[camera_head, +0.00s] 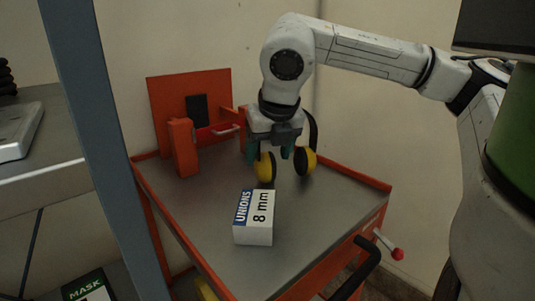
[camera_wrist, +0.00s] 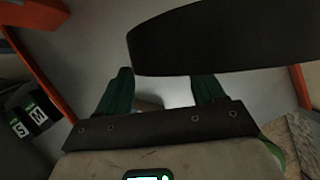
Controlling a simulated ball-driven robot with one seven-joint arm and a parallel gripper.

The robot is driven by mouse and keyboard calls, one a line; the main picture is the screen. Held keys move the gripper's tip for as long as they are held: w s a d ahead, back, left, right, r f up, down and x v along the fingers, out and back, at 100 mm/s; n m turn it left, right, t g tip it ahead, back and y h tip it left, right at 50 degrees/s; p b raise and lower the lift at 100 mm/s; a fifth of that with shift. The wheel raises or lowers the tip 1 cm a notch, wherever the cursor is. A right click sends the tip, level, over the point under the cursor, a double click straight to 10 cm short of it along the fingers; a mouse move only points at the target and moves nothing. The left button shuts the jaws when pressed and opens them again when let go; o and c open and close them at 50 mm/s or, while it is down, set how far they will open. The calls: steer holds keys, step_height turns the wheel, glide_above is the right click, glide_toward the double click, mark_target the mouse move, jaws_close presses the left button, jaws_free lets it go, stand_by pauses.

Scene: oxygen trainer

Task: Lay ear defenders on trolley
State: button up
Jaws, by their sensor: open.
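The ear defenders have two yellow cups, the left one (camera_head: 265,168) and the right one (camera_head: 305,161), and a black headband (camera_head: 313,128). They are at the trolley's grey top (camera_head: 205,205), behind the white box; I cannot tell whether both cups touch it. My gripper (camera_head: 273,155) points down over them, its green fingers open and partly hidden among the cups. In the wrist view the fingers (camera_wrist: 163,82) stand apart, with the dark headband (camera_wrist: 225,40) arching beyond them and no band clearly between the fingers.
A white box marked "UNIONS 8 mm" (camera_head: 255,218) stands on the trolley in front of the ear defenders. Orange holders (camera_head: 183,147) stand at its back left. A grey post (camera_head: 92,130) rises at the left. The trolley's front left is clear.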

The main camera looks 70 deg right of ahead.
steer(key=p+v, duration=0.2)
steer(key=v, duration=0.8)
stand_by(0.3)
